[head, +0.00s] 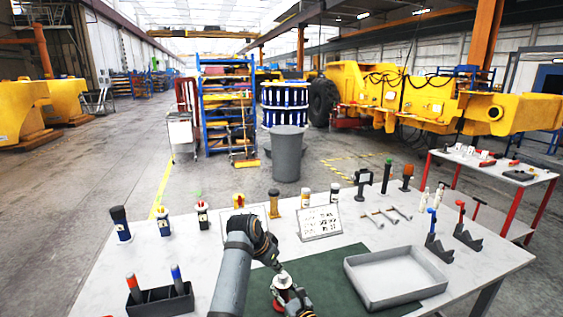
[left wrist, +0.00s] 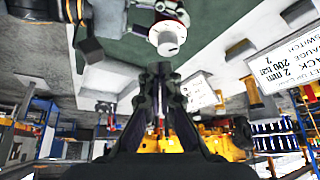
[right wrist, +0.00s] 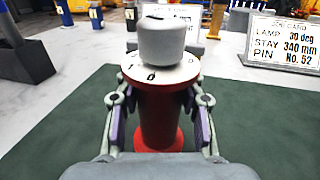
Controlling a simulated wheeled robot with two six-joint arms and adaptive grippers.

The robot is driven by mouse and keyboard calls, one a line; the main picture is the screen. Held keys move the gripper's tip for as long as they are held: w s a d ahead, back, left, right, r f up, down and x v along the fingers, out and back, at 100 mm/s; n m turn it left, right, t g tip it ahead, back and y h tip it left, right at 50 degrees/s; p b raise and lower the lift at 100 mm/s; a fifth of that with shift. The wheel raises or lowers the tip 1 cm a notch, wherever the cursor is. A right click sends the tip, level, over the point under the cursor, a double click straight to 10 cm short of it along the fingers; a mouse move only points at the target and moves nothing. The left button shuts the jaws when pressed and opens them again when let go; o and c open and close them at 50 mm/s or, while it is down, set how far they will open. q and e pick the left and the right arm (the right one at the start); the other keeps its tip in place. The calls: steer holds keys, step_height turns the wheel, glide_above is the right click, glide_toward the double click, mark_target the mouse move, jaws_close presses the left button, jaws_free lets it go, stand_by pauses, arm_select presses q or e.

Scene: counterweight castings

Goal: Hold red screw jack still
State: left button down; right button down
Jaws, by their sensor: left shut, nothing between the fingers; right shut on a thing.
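The red screw jack (right wrist: 160,125) stands upright on the green mat (right wrist: 255,128). It has a pale grey knob on top and a white dial plate with marks below the knob. My right gripper (right wrist: 160,98) is shut on its red body, one finger on each side. In the head view the jack (head: 281,282) is partly hidden by my arms. My left gripper (left wrist: 160,70) is shut and empty, its fingertips close to the jack's knob (left wrist: 167,38); I cannot tell whether they touch it.
A dark holder (head: 160,300) with red and blue-topped tools stands at the left. A printed card (head: 320,223), several small devices and T-shaped pins line the back of the table. A side table (head: 490,165) stands at the right.

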mark_target(279, 282)
arm_select(q)
steer(key=shift+w+a+f, duration=0.3)
steer(key=shift+f, duration=0.7)
steer(key=shift+w+a+f, duration=0.3)
steer(key=shift+w+f, duration=0.05)
steer(key=shift+f, duration=0.7)
steer(key=shift+w+a+f, duration=0.3)
steer(key=shift+f, duration=0.7)
steer(key=shift+w+d, duration=0.1)
steer(key=shift+d, duration=0.15)
steer(key=shift+s+d, duration=0.2)
steer(key=shift+s+d, duration=0.25)
steer(key=shift+s, duration=0.05)
steer(key=shift+s+d, duration=0.2)
steer(key=shift+d, duration=0.1)
